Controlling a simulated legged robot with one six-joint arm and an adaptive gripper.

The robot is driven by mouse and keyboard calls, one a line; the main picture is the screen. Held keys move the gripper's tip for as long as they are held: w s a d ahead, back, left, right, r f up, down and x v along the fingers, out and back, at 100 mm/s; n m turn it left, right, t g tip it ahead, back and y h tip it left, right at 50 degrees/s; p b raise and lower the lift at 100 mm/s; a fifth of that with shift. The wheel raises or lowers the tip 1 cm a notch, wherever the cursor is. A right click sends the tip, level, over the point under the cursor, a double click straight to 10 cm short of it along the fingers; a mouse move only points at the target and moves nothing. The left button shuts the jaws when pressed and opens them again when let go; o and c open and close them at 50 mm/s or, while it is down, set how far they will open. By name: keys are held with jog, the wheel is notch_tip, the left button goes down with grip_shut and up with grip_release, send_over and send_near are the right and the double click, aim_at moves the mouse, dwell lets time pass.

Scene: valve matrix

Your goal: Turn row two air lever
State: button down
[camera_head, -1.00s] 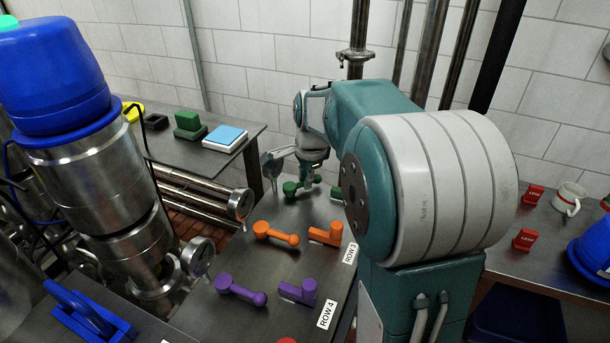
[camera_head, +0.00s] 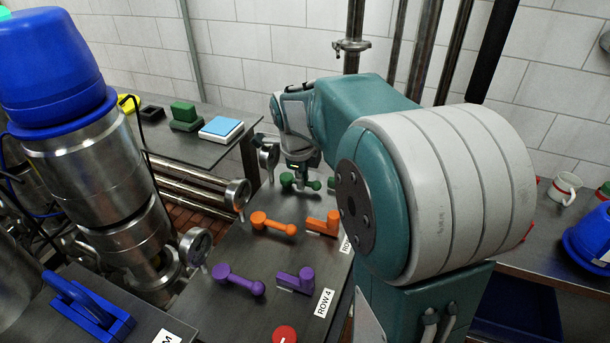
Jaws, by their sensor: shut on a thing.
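A green lever (camera_head: 287,180) with a ball end is on the far part of the metal panel, the row beyond the orange one. My gripper (camera_head: 300,176) points down over it and is shut on it, near the middle of its handle. The fingers are small and partly hidden in this view. A second green lever (camera_head: 331,184) is just to the right, mostly hidden by my arm. The ROW 4 label (camera_head: 324,303) is by the purple levers; the label by the orange row is partly covered.
Gauges (camera_head: 237,194) line the left edge. A side table (camera_head: 215,150) stands behind.

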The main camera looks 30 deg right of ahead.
jog(key=shift+w+a+m, duration=0.1)
jog(key=shift+a+m, duration=0.2)
jog(key=shift+m, duration=0.2)
jog(key=c, duration=0.9)
grip_release()
jog(key=shift+c, duration=0.2)
jog(key=shift+a, duration=0.15)
jog(key=r, duration=0.4)
jog(key=s+a+r, duration=0.1)
jog(key=r, duration=0.2)
jog(key=a+r, duration=0.1)
jog(key=r, duration=0.3)
jog(key=shift+s+r, duration=0.15)
jog(key=shift+r, duration=0.2)
